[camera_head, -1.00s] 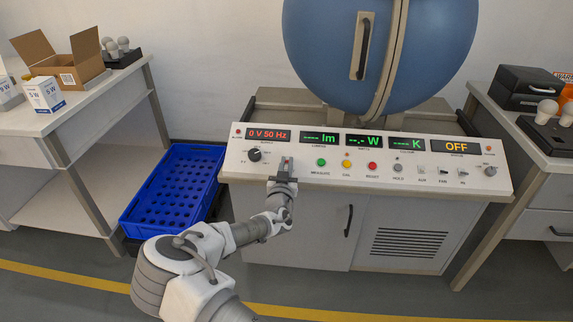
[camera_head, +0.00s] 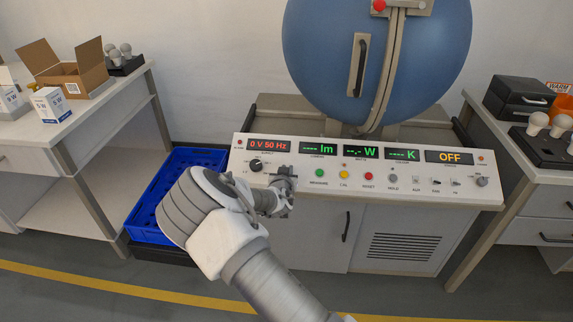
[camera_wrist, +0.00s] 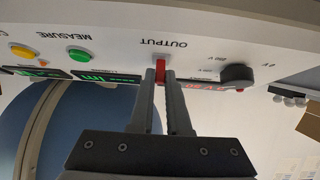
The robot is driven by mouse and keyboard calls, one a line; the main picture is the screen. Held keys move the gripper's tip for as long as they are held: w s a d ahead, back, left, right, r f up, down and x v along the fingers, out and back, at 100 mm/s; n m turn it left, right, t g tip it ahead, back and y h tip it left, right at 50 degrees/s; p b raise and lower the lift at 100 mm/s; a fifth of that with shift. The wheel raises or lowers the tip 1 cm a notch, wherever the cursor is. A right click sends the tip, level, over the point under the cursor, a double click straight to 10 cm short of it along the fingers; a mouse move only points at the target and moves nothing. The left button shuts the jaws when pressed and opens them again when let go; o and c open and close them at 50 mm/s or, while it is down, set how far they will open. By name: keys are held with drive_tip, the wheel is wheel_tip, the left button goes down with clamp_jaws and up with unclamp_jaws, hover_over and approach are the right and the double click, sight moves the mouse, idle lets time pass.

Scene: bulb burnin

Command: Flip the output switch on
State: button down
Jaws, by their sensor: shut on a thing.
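The red output switch (camera_wrist: 160,70) shows in the wrist view below the printed word OUTPUT, which appears upside down there. My gripper (camera_wrist: 161,76) is shut on the switch, one finger on each side of it. In the head view my gripper (camera_head: 284,176) is at the left part of the sloped control panel (camera_head: 335,188), right of the black knob (camera_head: 256,165); it hides the switch there. The red supply display (camera_head: 269,145) reads 0 V 50 Hz. The right-hand display (camera_head: 449,157) reads OFF.
Green (camera_head: 320,173), yellow (camera_head: 344,174) and red (camera_head: 368,176) buttons lie right of my gripper. The blue sphere (camera_head: 335,60) stands behind the panel.

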drive_tip(key=g+p, duration=0.1)
drive_tip(key=g, duration=0.1)
drive_tip(key=w+r+g+p, duration=0.1)
drive_tip(key=shift+w+r+g, duration=0.15)
drive_tip(key=shift+r+g, duration=0.05)
drive_tip(key=shift+g, duration=0.2)
drive_tip(key=shift+w+g+p, duration=0.35)
drive_tip(key=shift+g+p, duration=0.1)
drive_tip(key=shift+g, duration=0.55)
drive_tip(key=shift+w+g+p, duration=0.3)
drive_tip(key=shift+g+p, duration=0.1)
drive_tip(key=shift+g, duration=0.6)
drive_tip(key=shift+f, duration=0.1)
drive_tip(key=c, duration=0.9)
unclamp_jaws()
drive_tip(key=p+v, duration=0.2)
drive_tip(key=v, duration=1.5)
drive_tip(key=shift+w+d+r, duration=0.15)
drive_tip(key=shift+d+r, duration=0.05)
drive_tip(key=shift+r, duration=0.1)
